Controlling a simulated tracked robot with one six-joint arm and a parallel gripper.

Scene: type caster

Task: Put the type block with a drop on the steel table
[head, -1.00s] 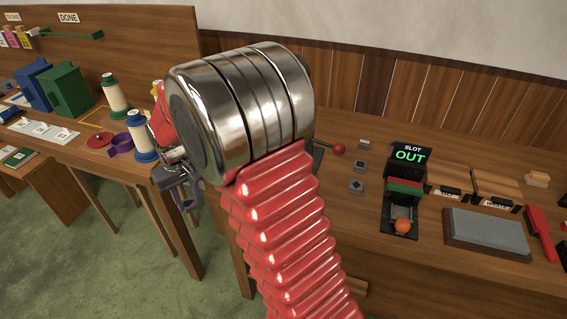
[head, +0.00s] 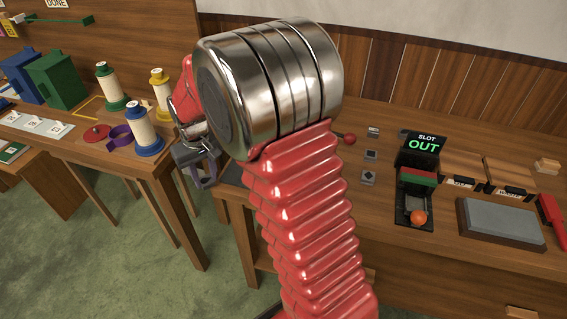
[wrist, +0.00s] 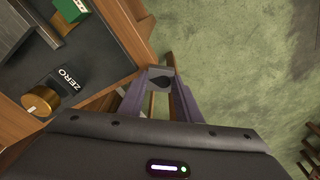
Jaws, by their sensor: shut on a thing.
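My gripper (wrist: 160,92) is shut on a small pale grey type block (wrist: 161,77) with a dark drop shape on its face. In the wrist view the block sits between the two purple-grey fingertips, above the green floor near a wooden edge. In the head view my gripper (head: 207,180) hangs at the left of my arm, over the gap between two wooden benches; the block cannot be made out there. A dark flat plate (wrist: 105,45) with a brass knob and a ZERO label lies left of the gripper. I cannot tell whether it is the steel table.
Three small grey pieces, including a diamond block (head: 368,178), stand right of my arm. A SLOT OUT device (head: 420,148) holds an orange ball. A grey slab (head: 500,220) lies at the right. Several thread spools, including a blue-based spool (head: 145,135), stand on the left bench.

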